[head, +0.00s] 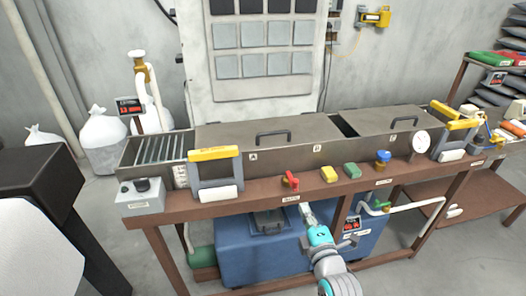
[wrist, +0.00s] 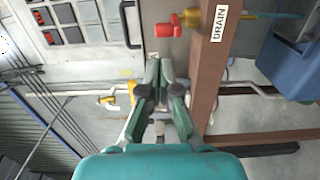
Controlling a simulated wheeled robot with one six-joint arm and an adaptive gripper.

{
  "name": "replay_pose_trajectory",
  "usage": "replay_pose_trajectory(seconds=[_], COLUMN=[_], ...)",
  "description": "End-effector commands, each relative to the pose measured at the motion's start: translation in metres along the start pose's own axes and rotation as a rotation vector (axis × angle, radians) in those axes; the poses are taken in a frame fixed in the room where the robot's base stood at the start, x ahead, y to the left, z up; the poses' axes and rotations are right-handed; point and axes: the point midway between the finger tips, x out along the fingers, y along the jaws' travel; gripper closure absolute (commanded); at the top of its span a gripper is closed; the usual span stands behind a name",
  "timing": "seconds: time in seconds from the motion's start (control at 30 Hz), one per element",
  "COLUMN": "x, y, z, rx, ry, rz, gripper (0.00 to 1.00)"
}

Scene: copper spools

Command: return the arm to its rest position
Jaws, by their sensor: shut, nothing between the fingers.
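My gripper (head: 304,208) is in front of the bench in the head view, near the bench's front edge, below the red valve handle (head: 291,180). My teal and grey arm comes up from the bottom of that view. In the wrist view my gripper (wrist: 159,66) points away from the camera, its dark green fingers together and nothing between them. The red handle shows past the fingertips in the wrist view (wrist: 166,30), apart from them.
The brown bench (head: 250,205) carries a metal tank with two lids (head: 270,138), a yellow button (head: 328,174), a green button (head: 352,171) and a round gauge (head: 421,141). A blue tank (head: 235,262) stands beneath. A brown beam labelled DRAIN (wrist: 208,75) runs close beside my fingers in the wrist view.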

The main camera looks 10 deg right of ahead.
Motion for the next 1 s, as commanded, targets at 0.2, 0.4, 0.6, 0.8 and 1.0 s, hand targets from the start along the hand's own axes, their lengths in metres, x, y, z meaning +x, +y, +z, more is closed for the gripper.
replay_pose_trajectory(seconds=[0.2, 0.4, 0.6, 0.8, 1.0], x=[-0.018, -0.078, -0.148, -0.218, -0.286], y=[-0.015, -0.056, -0.086, -0.103, -0.109], z=[-0.002, -0.009, -0.015, -0.019, -0.023], rx=[0.058, 0.263, 0.494, 0.720, 0.944], ry=[-0.002, -0.014, -0.035, -0.060, -0.090], rz=[-0.015, -0.055, -0.092, -0.126, -0.158], gripper=[1.00, 1.00, 1.00, 1.00, 1.00])
